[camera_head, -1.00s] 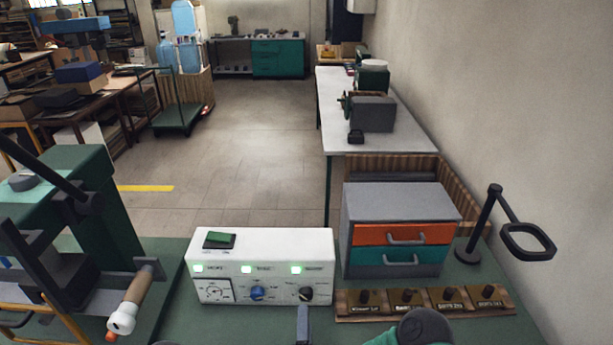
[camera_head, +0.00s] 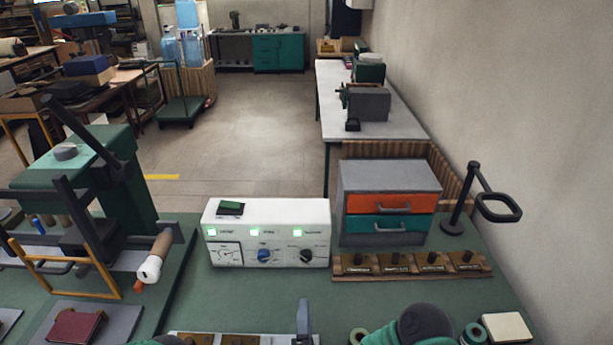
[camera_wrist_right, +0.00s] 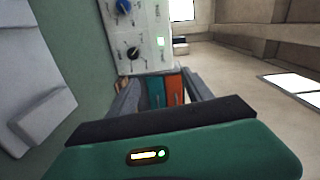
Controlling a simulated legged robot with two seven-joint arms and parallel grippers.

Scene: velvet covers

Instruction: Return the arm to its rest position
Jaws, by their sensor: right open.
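My right gripper (camera_wrist_right: 162,88) is open and empty in the right wrist view, its two grey fingers apart. The drawer cabinet and white control box show beyond them. In the head view a grey upright part of my right gripper (camera_head: 304,322) shows at the bottom edge, in front of the control box (camera_head: 266,232). A dark rounded part of my right arm shows at the bottom, right of centre. My left gripper cannot be made out in either view.
The grey cabinet (camera_head: 390,178) with orange and teal drawers stands behind a wooden knob rack (camera_head: 411,266). A black ring stand (camera_head: 474,200) is at right. A green press (camera_head: 90,185) stands left, by a maroon block (camera_head: 77,325). Green tabletop (camera_head: 270,297) is clear before the control box.

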